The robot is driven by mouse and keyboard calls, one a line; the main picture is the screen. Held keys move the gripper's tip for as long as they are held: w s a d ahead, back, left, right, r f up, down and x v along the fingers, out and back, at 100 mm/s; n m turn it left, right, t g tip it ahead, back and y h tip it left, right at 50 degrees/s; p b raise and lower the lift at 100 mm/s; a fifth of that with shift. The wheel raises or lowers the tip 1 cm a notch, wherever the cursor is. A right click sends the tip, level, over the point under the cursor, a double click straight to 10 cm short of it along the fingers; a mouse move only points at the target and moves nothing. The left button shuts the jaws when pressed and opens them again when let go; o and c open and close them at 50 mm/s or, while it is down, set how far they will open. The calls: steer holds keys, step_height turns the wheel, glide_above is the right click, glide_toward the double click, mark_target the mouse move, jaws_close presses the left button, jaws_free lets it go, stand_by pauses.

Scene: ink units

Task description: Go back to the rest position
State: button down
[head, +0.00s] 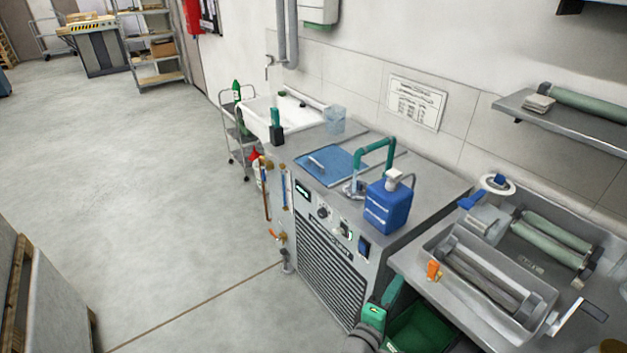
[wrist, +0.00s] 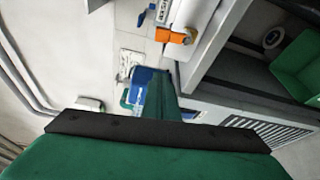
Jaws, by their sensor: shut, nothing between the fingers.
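My gripper (wrist: 165,88) shows in the wrist view as a green body with a black bar across it and dark green fingers reaching up the middle. The fingers look closed together with nothing held. In the head view, a green and dark part of my arm (head: 374,316) shows at the bottom, in front of the ink unit and beside the green bin.
A grey ink unit (head: 330,262) carries a blue bottle (head: 388,207), a blue pad (head: 330,165) and a green pipe. A roller tray (head: 487,283) stands right; a green bin (head: 420,326) sits below it. The floor at left is open.

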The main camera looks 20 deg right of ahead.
steer(key=s+a+f+t+y, duration=0.2)
steer(key=s+a+f+y, duration=0.15)
steer(key=a, duration=0.45)
steer(key=s+a+f+t+y, duration=0.1)
steer(key=s+a+f+y, duration=0.2)
steer(key=a, duration=0.5)
steer(key=s+a+f+t+y, duration=0.1)
steer(key=a+f+t+y, duration=0.15)
steer(key=a+f, duration=0.4)
steer(key=s+a+r+m+y, duration=0.3)
steer(key=s+a, duration=0.4)
steer(key=s, duration=0.1)
steer(key=s+a+r+m+y, duration=0.2)
steer(key=s+a+m+y, duration=0.1)
steer(key=s+a, duration=0.5)
steer(key=shift+s+r+m, duration=0.4)
steer(key=shift+s+m, duration=0.15)
steer(key=shift+m, duration=0.15)
steer(key=c, duration=2.2)
jaws_free()
steer(key=shift+s+a+r+t, duration=0.15)
steer(key=shift+s+t, duration=0.05)
steer(key=shift+t, duration=0.05)
steer(key=o, duration=0.6)
steer(key=shift+c, duration=0.2)
